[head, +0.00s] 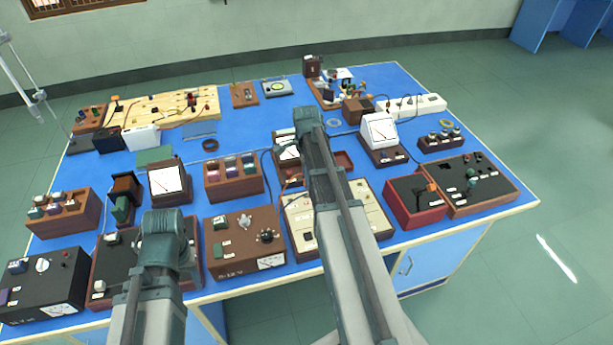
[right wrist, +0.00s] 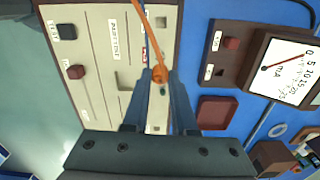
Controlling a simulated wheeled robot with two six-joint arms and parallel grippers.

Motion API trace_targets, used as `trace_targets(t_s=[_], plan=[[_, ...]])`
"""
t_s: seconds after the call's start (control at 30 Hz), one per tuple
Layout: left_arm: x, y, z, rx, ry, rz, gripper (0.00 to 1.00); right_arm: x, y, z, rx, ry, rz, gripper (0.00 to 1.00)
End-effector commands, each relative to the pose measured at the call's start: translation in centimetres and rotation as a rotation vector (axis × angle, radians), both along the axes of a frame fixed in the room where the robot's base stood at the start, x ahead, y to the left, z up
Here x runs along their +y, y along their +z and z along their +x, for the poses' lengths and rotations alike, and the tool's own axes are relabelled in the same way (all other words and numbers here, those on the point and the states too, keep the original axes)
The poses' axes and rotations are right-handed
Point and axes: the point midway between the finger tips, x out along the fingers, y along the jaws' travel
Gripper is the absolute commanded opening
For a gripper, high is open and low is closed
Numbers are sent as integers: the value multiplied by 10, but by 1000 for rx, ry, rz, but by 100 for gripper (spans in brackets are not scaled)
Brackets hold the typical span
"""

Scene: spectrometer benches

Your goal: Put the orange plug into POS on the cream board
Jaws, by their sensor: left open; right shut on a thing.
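The orange plug (right wrist: 160,76) is between the two fingertips of my right gripper (right wrist: 158,92), which is shut on it; its orange cable runs up out of the right wrist view. The cream board (right wrist: 104,75) lies below and to the left of the plug there, with a red terminal (right wrist: 76,72) and a black terminal (right wrist: 68,32). I cannot make out a POS label. In the head view the cream board (head: 375,211) is partly covered by my right arm, which hides the plug. My left gripper (head: 166,232) is open, above a dark panel; its fingertips are hard to see.
A white-faced mA meter (right wrist: 285,68) stands right of the plug in the right wrist view, with a red tray (right wrist: 217,112) below it. In the head view, a brown control box (head: 230,240) and a red box (head: 410,208) flank the board. The blue bench (head: 480,212) is crowded.

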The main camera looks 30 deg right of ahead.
Motion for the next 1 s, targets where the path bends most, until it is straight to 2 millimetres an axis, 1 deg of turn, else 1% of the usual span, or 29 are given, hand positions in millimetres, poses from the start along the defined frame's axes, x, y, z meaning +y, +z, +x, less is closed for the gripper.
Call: trace_targets(t_s=[0.03,1.0], plan=[[0,-4,0,0,0,0,50,0,-4,0,0,0,0,0],[0,-58,0,0,0,0,50,0,-58,0,0,-1,0,0]])
